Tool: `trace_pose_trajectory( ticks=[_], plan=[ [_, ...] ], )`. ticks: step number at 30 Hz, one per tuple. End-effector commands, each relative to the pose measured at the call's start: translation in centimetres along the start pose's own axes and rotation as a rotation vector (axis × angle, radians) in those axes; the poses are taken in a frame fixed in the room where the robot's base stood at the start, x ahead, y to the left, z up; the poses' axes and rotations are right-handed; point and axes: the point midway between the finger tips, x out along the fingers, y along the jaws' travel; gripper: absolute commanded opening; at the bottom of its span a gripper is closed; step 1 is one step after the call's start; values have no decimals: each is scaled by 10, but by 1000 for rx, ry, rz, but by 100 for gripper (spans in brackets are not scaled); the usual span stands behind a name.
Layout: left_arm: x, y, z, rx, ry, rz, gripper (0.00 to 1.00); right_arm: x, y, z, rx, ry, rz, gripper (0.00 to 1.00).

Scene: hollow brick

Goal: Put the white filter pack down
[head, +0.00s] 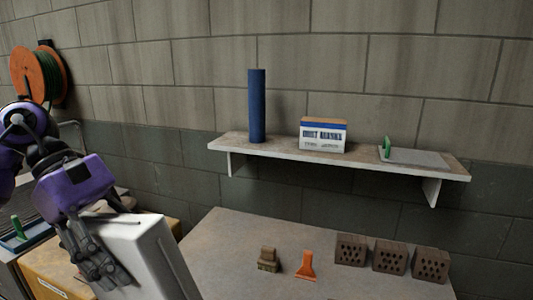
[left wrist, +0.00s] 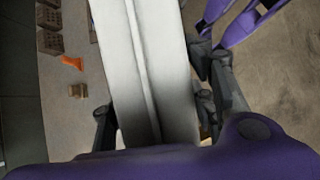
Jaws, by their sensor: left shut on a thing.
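The white filter pack (head: 148,255) is a tall white block with a groove down one side, at the lower left of the head view. My left gripper (head: 92,252) is shut on it near its upper end and holds it in front of the table's left end. In the left wrist view the white filter pack (left wrist: 147,70) runs up between the fingers of my left gripper (left wrist: 157,115). The lower end of the pack is cut off in the head view. A second purple arm part shows at the top right of the left wrist view; no right gripper can be made out.
The table (head: 225,245) holds a small tan block (head: 268,260), an orange scraper (head: 306,267) and hollow bricks (head: 390,257) at the right. A wall shelf (head: 280,152) above carries a blue roll (head: 257,106), a box (head: 323,135) and a trowel (head: 415,157).

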Motion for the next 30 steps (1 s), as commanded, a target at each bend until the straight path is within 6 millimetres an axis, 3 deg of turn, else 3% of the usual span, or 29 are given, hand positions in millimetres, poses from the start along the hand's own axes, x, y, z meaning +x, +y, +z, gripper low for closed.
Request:
trace_pose_trajectory(
  ticks=[8,12,16,21,24,30],
  plan=[
    [61,12,-29,510,-35,-380,20,-3,1,6,2,-10,2,40],
    [101,12,-48,744,-50,-555,20,-4,2,9,2,-16,3,40],
    [137,7,-67,884,-60,-659,20,-5,2,10,-1,-17,4,40],
    [171,1,-84,920,-63,-682,20,-4,4,9,-7,-16,3,40],
    [180,1,-82,941,-64,-693,20,-4,4,8,-8,-13,2,40],
    [179,5,-78,947,-67,-697,20,-2,2,4,-7,-6,1,40]
  ],
)
